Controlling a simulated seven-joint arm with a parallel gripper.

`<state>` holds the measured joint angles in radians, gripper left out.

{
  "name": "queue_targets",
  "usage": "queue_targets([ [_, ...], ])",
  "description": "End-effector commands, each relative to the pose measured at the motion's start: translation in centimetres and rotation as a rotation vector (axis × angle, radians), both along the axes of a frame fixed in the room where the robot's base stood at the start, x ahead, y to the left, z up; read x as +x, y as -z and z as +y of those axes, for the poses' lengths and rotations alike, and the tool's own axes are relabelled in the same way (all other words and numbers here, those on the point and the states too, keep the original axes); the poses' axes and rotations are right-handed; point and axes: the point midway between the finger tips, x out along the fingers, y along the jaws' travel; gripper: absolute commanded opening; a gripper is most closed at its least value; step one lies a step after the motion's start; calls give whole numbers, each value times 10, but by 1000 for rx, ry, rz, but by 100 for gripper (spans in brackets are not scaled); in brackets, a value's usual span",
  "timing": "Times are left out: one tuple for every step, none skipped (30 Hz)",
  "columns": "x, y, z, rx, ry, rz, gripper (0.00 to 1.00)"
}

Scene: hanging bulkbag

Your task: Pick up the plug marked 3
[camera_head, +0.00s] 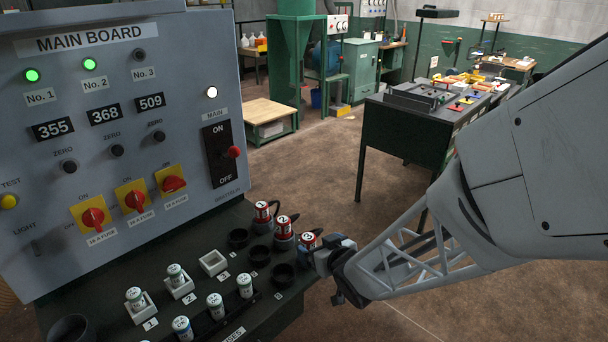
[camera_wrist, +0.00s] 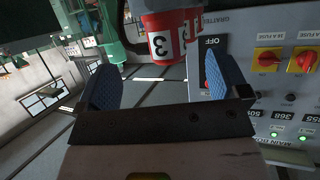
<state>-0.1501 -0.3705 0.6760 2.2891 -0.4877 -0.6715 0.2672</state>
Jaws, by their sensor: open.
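The plug marked 3 (camera_head: 308,240) is a red cylinder with a white label, at the right end of a row of red plugs on the dark console. In the wrist view the plug marked 3 (camera_wrist: 162,45) hangs in from the top, its number turned over. My gripper (camera_head: 325,257) is just right of this plug in the head view. In the wrist view its blue-padded fingers (camera_wrist: 158,70) are wide open. The plug is beyond the gap between them, and nothing is held. Whether a finger touches the plug cannot be told.
Red plugs 2 (camera_head: 284,226) and 1 (camera_head: 262,211) stand close by to the left. Empty black sockets (camera_head: 283,275) and several white fuses (camera_head: 215,304) are on the console. The grey main board (camera_head: 110,110) rises behind.

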Motion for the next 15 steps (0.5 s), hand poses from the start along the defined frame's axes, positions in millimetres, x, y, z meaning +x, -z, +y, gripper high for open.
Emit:
queue_targets([
  [0, 0, 0, 0, 0, 0, 93],
  [0, 0, 0, 0, 0, 0, 93],
  [0, 0, 0, 0, 0, 0, 93],
  [0, 0, 0, 0, 0, 0, 93],
  [0, 0, 0, 0, 0, 0, 93],
  [0, 0, 0, 0, 0, 0, 93],
  [0, 0, 0, 0, 0, 0, 93],
  [0, 0, 0, 0, 0, 0, 93],
  [1, 0, 1, 0, 0, 0, 93],
  [2, 1, 1, 0, 0, 0, 93],
  [3, 1, 1, 0, -1, 0, 93],
  [4, 2, 2, 0, -1, 1, 93],
  [6, 3, 3, 0, -1, 1, 93],
  [7, 4, 3, 0, -1, 1, 93],
  [10, 5, 5, 0, -1, 1, 93],
])
